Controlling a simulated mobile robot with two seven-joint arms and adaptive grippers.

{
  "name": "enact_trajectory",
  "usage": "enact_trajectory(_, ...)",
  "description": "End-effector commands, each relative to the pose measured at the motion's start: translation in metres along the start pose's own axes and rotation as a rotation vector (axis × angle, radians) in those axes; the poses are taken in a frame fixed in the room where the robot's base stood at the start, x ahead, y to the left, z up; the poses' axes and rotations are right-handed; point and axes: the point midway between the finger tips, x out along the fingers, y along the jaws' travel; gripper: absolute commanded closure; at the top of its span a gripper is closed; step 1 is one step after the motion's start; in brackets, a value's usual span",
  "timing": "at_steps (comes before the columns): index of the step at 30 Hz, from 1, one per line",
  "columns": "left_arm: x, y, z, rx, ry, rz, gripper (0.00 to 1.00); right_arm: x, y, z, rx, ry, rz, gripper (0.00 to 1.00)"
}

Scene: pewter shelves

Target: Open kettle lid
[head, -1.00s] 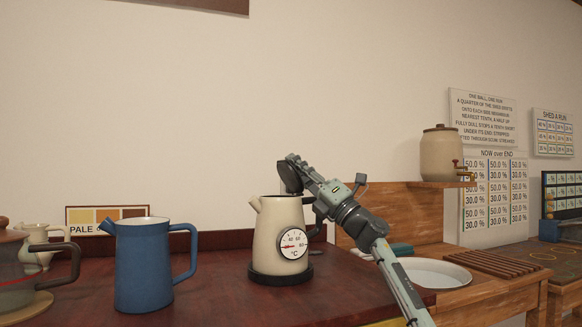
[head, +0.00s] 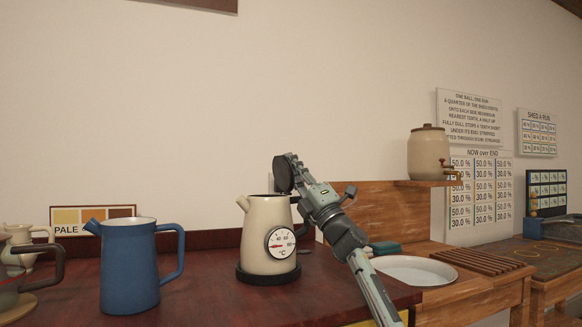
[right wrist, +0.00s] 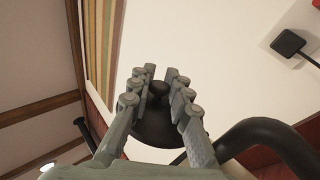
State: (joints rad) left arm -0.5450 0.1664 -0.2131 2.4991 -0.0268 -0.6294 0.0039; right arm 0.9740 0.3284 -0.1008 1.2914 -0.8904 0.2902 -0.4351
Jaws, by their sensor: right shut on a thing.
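The cream kettle (head: 262,222) stands on its dark round base, with a round °C dial on its front. Its black lid (head: 281,174) is tipped up, nearly upright, above the kettle's right rim, and the kettle's top looks open. My right gripper (head: 292,172) is at the lid from the right. In the right wrist view, the fingers (right wrist: 160,80) are shut around the lid's small black knob (right wrist: 159,89), with the lid disc (right wrist: 153,128) beneath. The black kettle handle (right wrist: 265,140) curves at the right there. My left gripper is not in view.
A blue jug (head: 129,265) stands left of the kettle on the dark red counter (head: 205,290). A glass pot with a brown handle is at the far left. A white basin (head: 415,270) and slatted rack (head: 477,262) lie right. Counter between jug and kettle is clear.

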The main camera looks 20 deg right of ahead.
Motion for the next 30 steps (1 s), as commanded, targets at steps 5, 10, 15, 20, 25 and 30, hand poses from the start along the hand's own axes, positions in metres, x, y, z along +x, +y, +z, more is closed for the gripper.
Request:
enact_trajectory(5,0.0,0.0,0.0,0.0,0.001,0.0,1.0,0.0,0.0,0.001,-0.002,-0.001,0.0,0.7)
enact_trajectory(10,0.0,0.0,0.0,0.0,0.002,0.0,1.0,0.0,0.0,0.0,-0.002,0.0,0.0,0.61)
enact_trajectory(15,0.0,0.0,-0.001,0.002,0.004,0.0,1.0,0.0,0.0,0.0,-0.002,0.0,0.0,0.61)
enact_trajectory(20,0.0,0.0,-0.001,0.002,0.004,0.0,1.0,-0.013,-0.001,0.001,-0.003,0.0,-0.002,0.61)
enact_trajectory(25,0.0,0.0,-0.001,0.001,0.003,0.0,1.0,-0.042,-0.002,0.0,-0.002,0.001,-0.003,0.61)
enact_trajectory(30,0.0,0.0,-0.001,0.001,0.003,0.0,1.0,-0.066,-0.001,0.0,-0.001,0.0,-0.002,0.61)
